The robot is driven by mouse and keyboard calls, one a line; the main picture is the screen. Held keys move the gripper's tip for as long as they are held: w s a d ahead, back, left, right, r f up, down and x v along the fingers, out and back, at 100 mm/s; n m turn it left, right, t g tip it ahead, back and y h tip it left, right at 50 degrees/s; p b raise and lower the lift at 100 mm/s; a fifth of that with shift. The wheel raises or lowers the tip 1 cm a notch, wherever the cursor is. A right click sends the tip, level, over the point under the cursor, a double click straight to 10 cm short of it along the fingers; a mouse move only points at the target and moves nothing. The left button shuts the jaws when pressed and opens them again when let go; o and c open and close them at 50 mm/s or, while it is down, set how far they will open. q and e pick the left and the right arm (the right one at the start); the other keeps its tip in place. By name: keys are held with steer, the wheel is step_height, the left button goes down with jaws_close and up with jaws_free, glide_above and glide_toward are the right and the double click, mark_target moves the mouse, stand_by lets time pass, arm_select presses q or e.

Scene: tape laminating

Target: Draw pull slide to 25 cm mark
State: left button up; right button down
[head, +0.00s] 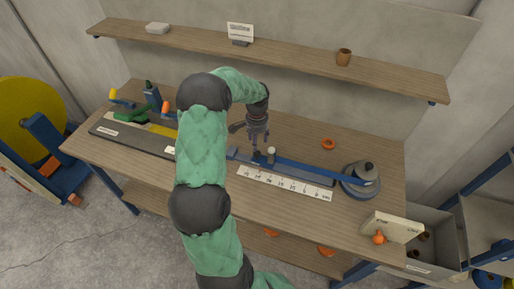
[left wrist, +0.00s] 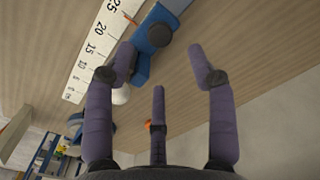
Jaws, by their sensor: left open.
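The pull slide (head: 257,157) is a small blue block on a dark rail at the middle of the bench, beside a white-topped knob (head: 271,151). A blue strip (head: 315,171) runs from near it to the right. The white ruler (head: 285,184) lies along the rail's near side. In the left wrist view, the ruler (left wrist: 92,50) shows 10, 15, 20 and 25, and a blue block with a dark round part (left wrist: 157,36) lies beside its upper end. My left gripper (head: 257,146) points down just above the slide. Its fingers (left wrist: 160,75) are spread and empty. Contact cannot be told.
A grey reel (head: 360,180) stands at the bench's right end, with a cream sign (head: 392,227) in front. An orange ring (head: 328,143) lies behind the rail. Tools and a green clamp (head: 132,115) are at the left. A shelf (head: 285,59) runs above.

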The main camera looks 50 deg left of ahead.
arm_select(q)
step_height(320, 180, up, 5)
steer(key=shift+f, duration=0.1)
stand_by(0.7)
